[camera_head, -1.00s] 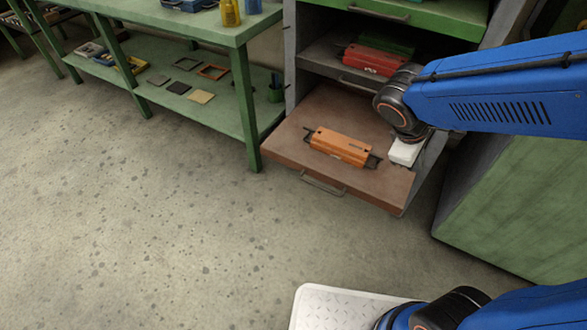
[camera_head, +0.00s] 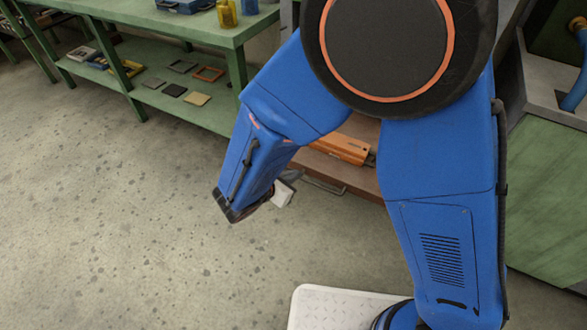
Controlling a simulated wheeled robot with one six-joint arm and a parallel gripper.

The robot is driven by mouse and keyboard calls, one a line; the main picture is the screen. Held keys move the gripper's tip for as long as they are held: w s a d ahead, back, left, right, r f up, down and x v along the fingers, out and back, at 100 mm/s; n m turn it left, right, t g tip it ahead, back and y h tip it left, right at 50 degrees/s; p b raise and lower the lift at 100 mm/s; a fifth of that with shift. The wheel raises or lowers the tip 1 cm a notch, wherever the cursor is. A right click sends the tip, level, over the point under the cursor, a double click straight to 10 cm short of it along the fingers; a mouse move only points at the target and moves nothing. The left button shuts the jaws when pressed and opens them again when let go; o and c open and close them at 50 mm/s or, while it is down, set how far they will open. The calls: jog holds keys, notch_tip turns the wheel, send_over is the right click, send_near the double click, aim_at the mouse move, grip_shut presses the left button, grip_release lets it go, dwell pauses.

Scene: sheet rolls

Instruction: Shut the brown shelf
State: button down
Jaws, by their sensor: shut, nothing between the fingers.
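The brown shelf (camera_head: 362,184) is a pulled-out sheet with a metal handle (camera_head: 324,186) on its front edge, still standing out from its rack. An orange roll (camera_head: 342,148) lies on it. My blue arm hides much of the shelf and most of the rack. My gripper (camera_head: 284,193), a small white end piece, is in front of the shelf, just left of the handle, and appears apart from it. It is shut and empty; its fingertips are hard to make out.
A green workbench (camera_head: 185,32) stands at the back left, with flat frames and plates on its lower board. A green cabinet (camera_head: 545,200) stands at the right. The concrete floor (camera_head: 120,230) at the left and front is clear.

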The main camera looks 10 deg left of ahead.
jog(key=s+a+f+n+t+y, duration=0.1)
jog(key=s+a+f+n, duration=0.15)
jog(key=a, duration=0.25)
send_near(300, 165)
notch_tip(300, 165, down, 3)
jog(key=w, duration=0.2)
jog(key=w+d, duration=0.1)
jog(key=w, duration=0.1)
jog(key=shift+d, duration=0.2)
jog(key=shift+w+d, duration=0.15)
jog(key=shift+w, duration=0.3)
jog(key=w+d, duration=0.3)
jog(key=w, duration=0.5)
jog(key=w+d, duration=0.3)
jog(key=w, duration=0.5)
jog(key=w+d, duration=0.3)
jog(key=w, duration=0.6)
jog(key=shift+w+d, duration=0.15)
jog(key=shift+w, duration=0.15)
jog(key=shift+w+r, duration=0.1)
